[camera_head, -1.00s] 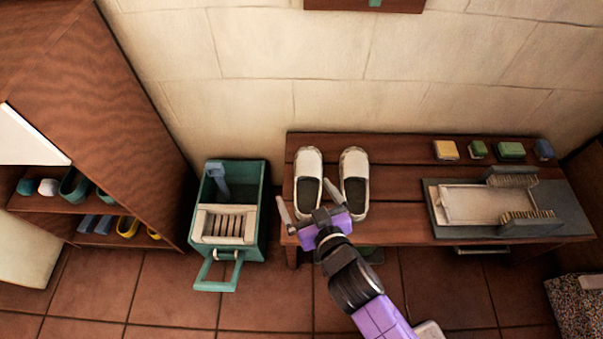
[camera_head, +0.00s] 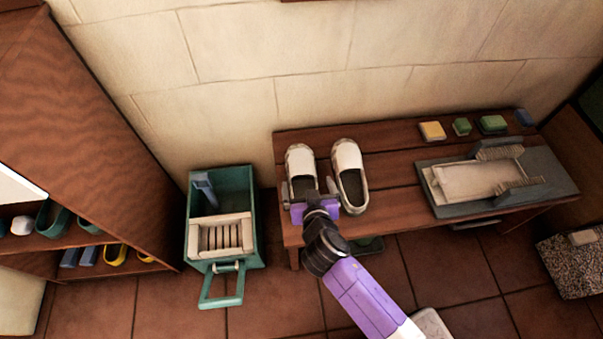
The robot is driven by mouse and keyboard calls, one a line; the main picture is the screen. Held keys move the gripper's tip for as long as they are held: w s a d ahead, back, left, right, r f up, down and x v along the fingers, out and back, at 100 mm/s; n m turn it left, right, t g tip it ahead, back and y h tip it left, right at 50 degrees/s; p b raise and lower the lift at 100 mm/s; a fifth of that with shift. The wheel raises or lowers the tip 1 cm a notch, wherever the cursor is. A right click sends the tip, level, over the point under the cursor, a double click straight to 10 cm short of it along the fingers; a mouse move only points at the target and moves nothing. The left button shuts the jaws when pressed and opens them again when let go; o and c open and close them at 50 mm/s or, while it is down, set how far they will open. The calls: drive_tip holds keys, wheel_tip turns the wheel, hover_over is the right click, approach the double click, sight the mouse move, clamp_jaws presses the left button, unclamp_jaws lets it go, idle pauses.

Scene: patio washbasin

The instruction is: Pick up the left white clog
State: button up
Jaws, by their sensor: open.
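Two white clogs with dark insides stand side by side on the left part of the wooden bench (camera_head: 400,200). The left white clog (camera_head: 300,158) has its heel end toward my gripper (camera_head: 307,188). The right white clog (camera_head: 346,156) stands just beside it. My gripper is open, with one finger on each side of the left clog's heel end. The gripper hides part of that heel, and I cannot tell whether the fingers touch it.
A teal mop bucket (camera_head: 257,205) stands on the floor left of the bench. A grey tray (camera_head: 545,175) with a pale board and brushes lies on the bench's right. Several coloured blocks, one yellow (camera_head: 432,131), line the back. A shoe shelf (camera_head: 120,130) stands at left.

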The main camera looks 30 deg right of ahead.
sight(303, 178)
drive_tip(key=w+f, duration=0.1)
drive_tip(key=w+f+b, duration=0.1)
drive_tip(key=w, duration=0.1)
drive_tip(key=shift+d+f, duration=0.15)
drive_tip(key=shift+f, duration=0.05)
drive_tip(key=shift+w+d+f, duration=0.2)
drive_tip(key=shift+w+f, duration=0.1)
drive_tip(key=shift+w, duration=0.2)
drive_tip(key=shift+c, duration=0.2)
drive_tip(key=c, duration=1.6)
drive_tip(key=shift+o, duration=0.2)
drive_tip(key=shift+r, duration=0.1)
